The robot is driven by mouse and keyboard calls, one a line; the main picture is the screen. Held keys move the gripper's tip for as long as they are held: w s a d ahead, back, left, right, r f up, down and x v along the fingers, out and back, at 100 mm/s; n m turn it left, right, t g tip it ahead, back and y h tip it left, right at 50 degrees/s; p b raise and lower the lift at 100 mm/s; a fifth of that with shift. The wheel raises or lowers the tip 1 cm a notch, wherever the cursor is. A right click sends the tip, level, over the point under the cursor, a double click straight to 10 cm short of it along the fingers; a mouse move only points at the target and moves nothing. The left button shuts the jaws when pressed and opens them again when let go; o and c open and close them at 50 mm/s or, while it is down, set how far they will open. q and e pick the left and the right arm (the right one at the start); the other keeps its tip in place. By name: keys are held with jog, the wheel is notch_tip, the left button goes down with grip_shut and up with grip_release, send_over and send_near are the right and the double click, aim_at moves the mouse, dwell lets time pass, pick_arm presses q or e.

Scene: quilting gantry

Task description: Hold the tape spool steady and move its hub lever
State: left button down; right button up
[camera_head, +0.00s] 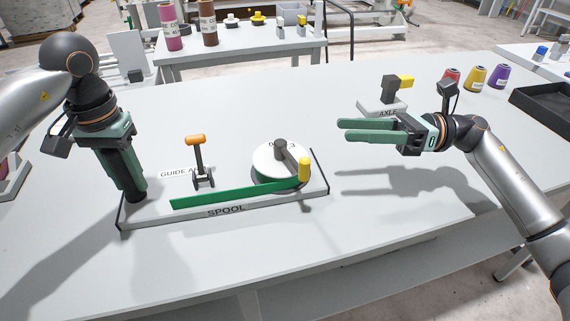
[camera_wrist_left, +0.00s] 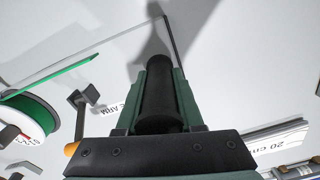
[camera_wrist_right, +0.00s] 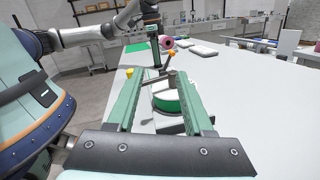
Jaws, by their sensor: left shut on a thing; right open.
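The tape spool (camera_head: 264,164) is a white disc with a green rim on a grey base plate (camera_head: 258,206) marked SPOOL. A green tape strip (camera_head: 228,196) runs left from it. Its dark hub lever (camera_head: 291,157) points toward the front right and ends in a yellow knob (camera_head: 304,169). My left gripper (camera_head: 133,193) points down at the plate's left end, shut on a black upright post (camera_wrist_left: 158,97). My right gripper (camera_head: 340,130) is open and empty, right of the spool and apart from it. The right wrist view shows the spool (camera_wrist_right: 166,101) beyond the fingers.
A guide arm with an orange knob (camera_head: 196,140) stands between the post and spool. An axle block (camera_head: 384,106) with a yellow tab sits behind my right gripper. Coloured cones (camera_head: 475,78) and a black tray (camera_head: 546,104) are at the right. The front table is clear.

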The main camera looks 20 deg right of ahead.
aim_at(299, 166)
jog(key=s+a+f+n+g, duration=0.2)
jog(key=s+n+g, duration=0.1)
jog(key=s+n, duration=0.1)
jog(key=a, duration=1.1)
jog(key=shift+w+a, duration=0.25)
jog(key=shift+w, duration=0.1)
grip_shut()
dwell(0.8)
